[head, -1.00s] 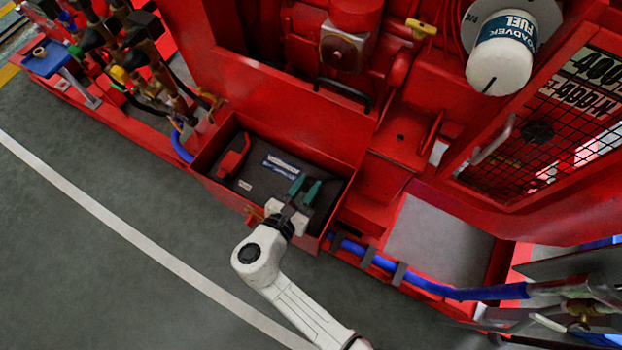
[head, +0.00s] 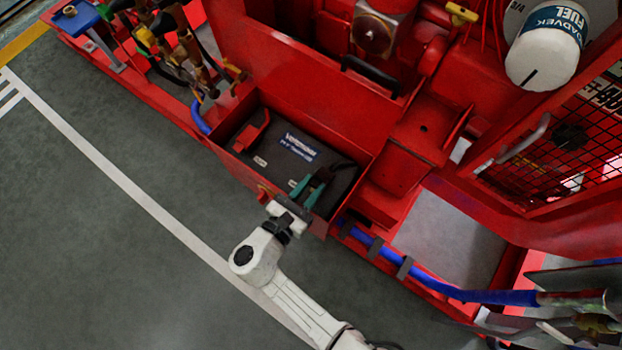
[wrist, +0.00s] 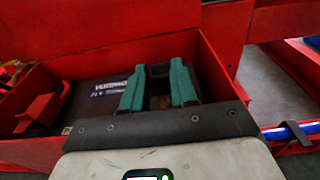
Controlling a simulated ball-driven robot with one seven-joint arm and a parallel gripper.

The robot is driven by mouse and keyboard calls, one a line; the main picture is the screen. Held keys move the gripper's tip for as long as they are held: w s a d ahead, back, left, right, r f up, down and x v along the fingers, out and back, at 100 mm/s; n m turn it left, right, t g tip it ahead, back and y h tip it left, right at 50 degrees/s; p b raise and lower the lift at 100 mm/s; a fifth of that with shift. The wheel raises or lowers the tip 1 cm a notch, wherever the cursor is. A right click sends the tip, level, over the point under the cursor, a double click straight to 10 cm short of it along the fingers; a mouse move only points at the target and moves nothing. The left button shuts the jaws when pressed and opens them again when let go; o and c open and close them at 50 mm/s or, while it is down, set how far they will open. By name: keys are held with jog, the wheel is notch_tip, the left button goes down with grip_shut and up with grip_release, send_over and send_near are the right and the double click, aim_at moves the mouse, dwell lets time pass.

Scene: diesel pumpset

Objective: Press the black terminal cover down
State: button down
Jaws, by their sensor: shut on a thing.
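The black terminal cover (wrist: 160,72) shows as a dark shape between my green fingertips in the wrist view, largely hidden by them. In the head view part of a black piece (head: 342,166) shows just beyond the fingertips. My gripper (head: 309,187) is over the right front part of the red battery box. It also shows in the wrist view (wrist: 158,88), with its two green fingers shut on the dark piece. The dark battery (head: 285,165) with a blue label lies in the box. I cannot tell whether the cover is fully down.
A red terminal cover (head: 251,131) stands tilted up at the battery's left end. The red box (head: 300,104) has raised walls around the battery. A blue hose (head: 430,283) runs to the right. Open grey floor (head: 110,220) lies to the left.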

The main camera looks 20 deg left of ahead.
jog(key=shift+d+f, duration=0.2)
jog(key=shift+f, duration=0.45)
jog(key=c, duration=1)
grip_release()
jog(key=shift+w, duration=0.15)
jog(key=shift+c, duration=0.2)
jog(key=shift+o, duration=0.7)
jog(key=shift+r, duration=0.1)
jog(key=v, duration=0.7)
jog(key=r+p+v, duration=0.1)
jog(key=v, duration=0.3)
jog(key=shift+a, duration=0.1)
jog(key=shift+c, duration=0.2)
